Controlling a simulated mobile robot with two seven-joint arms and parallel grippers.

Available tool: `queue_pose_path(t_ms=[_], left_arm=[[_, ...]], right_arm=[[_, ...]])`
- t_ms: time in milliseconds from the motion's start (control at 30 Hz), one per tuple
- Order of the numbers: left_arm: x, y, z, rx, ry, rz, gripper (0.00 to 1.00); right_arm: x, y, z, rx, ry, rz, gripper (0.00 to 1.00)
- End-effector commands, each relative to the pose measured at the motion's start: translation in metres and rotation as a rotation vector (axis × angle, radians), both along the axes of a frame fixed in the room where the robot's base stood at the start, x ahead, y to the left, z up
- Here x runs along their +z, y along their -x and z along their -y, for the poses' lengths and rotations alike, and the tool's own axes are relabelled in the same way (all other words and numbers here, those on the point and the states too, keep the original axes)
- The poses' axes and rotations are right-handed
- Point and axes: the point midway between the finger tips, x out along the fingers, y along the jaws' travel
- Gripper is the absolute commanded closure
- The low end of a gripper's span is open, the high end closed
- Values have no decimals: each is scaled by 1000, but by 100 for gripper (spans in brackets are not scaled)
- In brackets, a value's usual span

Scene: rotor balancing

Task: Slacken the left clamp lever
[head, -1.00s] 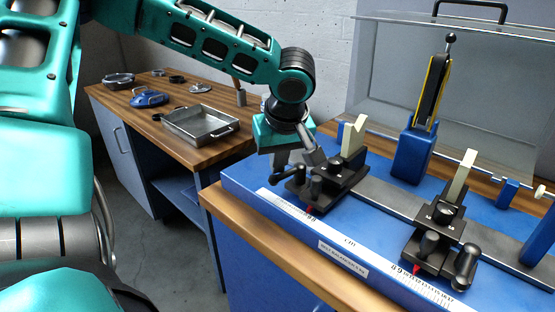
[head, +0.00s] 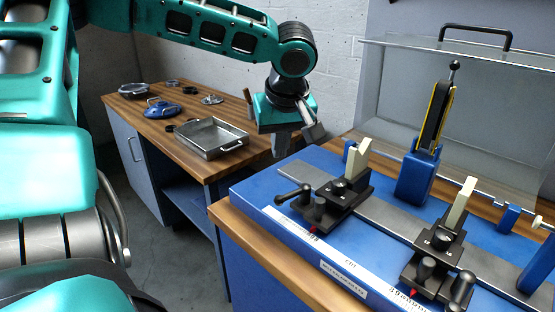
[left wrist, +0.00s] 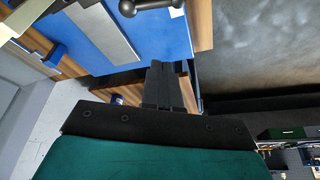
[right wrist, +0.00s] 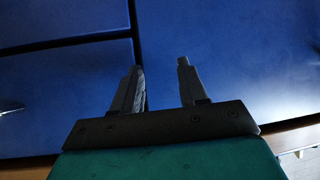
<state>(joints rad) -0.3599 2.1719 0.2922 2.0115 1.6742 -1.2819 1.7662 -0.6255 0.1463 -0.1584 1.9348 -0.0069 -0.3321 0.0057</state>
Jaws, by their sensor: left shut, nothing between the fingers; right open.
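Part of the lever also shows at the top of the left wrist view (left wrist: 148,5). My left gripper (head: 281,152) points down above and behind the lever, clear of it. In the left wrist view its fingers (left wrist: 165,85) are together and empty. My right gripper (right wrist: 158,68) is open and empty before a blue surface; the head view does not show it.
The right clamp (head: 437,252) stands further along the grey rail (head: 388,216). A blue post (head: 418,175) with a yellow-edged black part rises behind. A clear cover (head: 460,100) stands at the back. A side table holds a metal tray (head: 213,138) and small parts.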

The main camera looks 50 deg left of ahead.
Motion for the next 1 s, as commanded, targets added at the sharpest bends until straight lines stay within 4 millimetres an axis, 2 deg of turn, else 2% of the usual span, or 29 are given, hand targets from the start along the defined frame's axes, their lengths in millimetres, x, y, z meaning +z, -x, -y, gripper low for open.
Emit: queue_pose_path(t_ms=[100, 233, 1000], left_arm=[[15, 0, 5, -1, -1, 1, 100], [22, 1, 8, -1, -1, -1, 100], [23, 1, 9, 0, 0, -1, 100]], right_arm=[[3, 0, -2, 0, -5, -1, 57], [5, 0, -3, -1, -7, 2, 57], [6, -2, -4, 1, -9, 3, 57]])
